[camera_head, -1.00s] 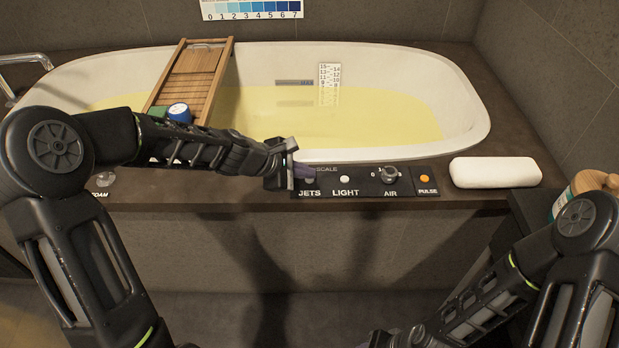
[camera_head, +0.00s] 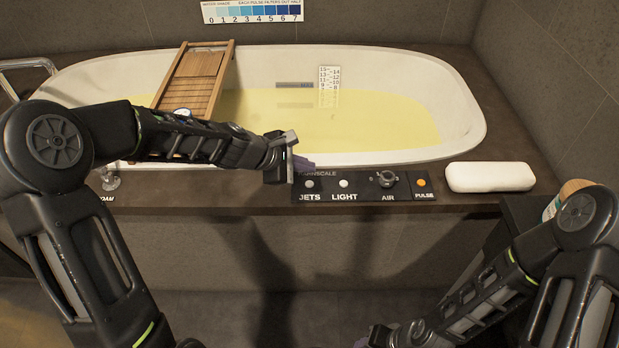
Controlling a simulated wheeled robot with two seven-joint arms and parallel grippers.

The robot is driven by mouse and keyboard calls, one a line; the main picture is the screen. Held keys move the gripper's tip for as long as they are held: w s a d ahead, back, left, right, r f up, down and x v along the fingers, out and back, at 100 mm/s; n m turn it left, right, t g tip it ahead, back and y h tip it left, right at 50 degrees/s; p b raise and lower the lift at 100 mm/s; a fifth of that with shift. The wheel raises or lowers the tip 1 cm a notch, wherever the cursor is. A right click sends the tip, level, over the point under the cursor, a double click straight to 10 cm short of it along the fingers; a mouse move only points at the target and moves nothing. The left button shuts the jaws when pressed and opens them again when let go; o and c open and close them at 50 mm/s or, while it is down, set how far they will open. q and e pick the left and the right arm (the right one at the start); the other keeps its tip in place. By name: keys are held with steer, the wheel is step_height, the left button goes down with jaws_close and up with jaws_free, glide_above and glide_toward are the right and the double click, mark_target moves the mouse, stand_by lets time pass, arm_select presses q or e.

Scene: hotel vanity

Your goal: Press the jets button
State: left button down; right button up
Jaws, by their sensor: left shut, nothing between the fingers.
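The jets button (camera_head: 310,185) is a small pale round button above the word JETS, at the left end of the black control panel (camera_head: 366,196) on the tub's front ledge. It is fully visible. My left gripper (camera_head: 304,163) is shut and empty. In the picture its fingertips are just above and slightly left of the button, apart from it; I cannot tell the height gap exactly. My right gripper (camera_head: 380,338) is at the bottom edge, mostly cut off, and its fingers cannot be made out.
The panel also bears a light button (camera_head: 344,184), an air knob (camera_head: 385,179) and an orange pulse button (camera_head: 421,183). A white pillow (camera_head: 490,177) lies right of it. The tub (camera_head: 455,110) holds yellow water, with a wooden tray (camera_head: 190,85) across it. A tap (camera_head: 110,180) stands left.

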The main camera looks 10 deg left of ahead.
arm_select(q)
step_height(320, 180, up, 2)
steer(key=shift+r+p, duration=0.2)
steer(key=shift+p, duration=0.5)
stand_by(0.3)
